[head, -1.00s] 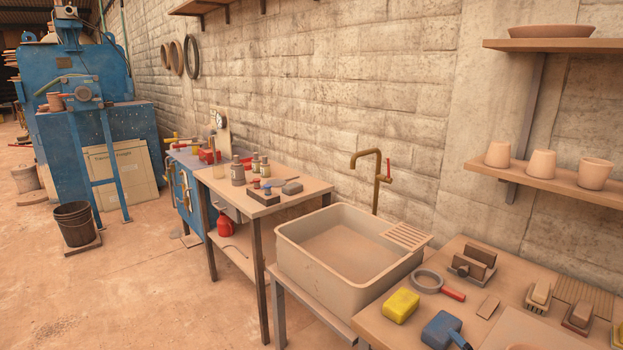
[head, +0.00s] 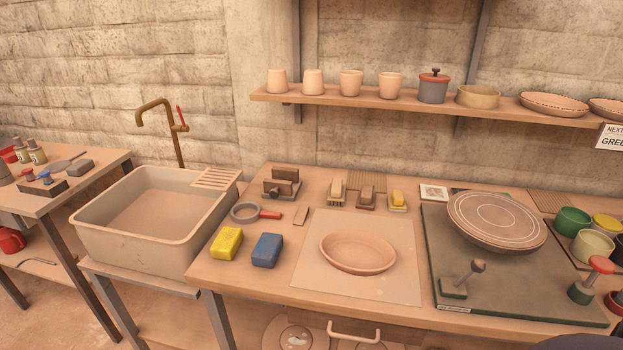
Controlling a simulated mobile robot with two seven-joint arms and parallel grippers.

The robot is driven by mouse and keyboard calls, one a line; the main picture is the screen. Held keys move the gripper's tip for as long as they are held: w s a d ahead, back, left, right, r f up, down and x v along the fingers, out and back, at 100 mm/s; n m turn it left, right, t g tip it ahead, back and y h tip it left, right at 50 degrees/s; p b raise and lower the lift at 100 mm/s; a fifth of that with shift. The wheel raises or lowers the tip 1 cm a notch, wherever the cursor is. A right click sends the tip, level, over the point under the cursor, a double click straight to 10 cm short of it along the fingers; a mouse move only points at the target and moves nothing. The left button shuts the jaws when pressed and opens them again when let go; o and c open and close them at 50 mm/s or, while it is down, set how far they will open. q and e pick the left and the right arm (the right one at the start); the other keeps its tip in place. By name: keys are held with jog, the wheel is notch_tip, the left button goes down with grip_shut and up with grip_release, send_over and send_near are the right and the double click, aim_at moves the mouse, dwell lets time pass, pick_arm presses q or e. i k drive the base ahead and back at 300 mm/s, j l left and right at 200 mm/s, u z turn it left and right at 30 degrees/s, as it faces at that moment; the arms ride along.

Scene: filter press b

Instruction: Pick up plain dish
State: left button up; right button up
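A plain terracotta dish (head: 357,252), oval in this view and with no visible pattern, sits upright on a flat pale board (head: 312,285) on the worktop. It looks empty, and nothing covers it. Two other shallow dishes with patterned rims, one whole (head: 554,104) and one cut by the picture edge (head: 607,108), stand on the wall shelf. Neither of my grippers is in the head view.
Left of the board lie a yellow sponge (head: 227,242), a blue block (head: 267,250) and a ring-shaped tool with a red handle (head: 245,212). Right of it, a round disc (head: 496,221) stands on a dark green board (head: 441,235). A sink (head: 130,245) is at left.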

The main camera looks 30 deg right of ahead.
aim_at(352, 252)
jog(key=z, duration=1.35)
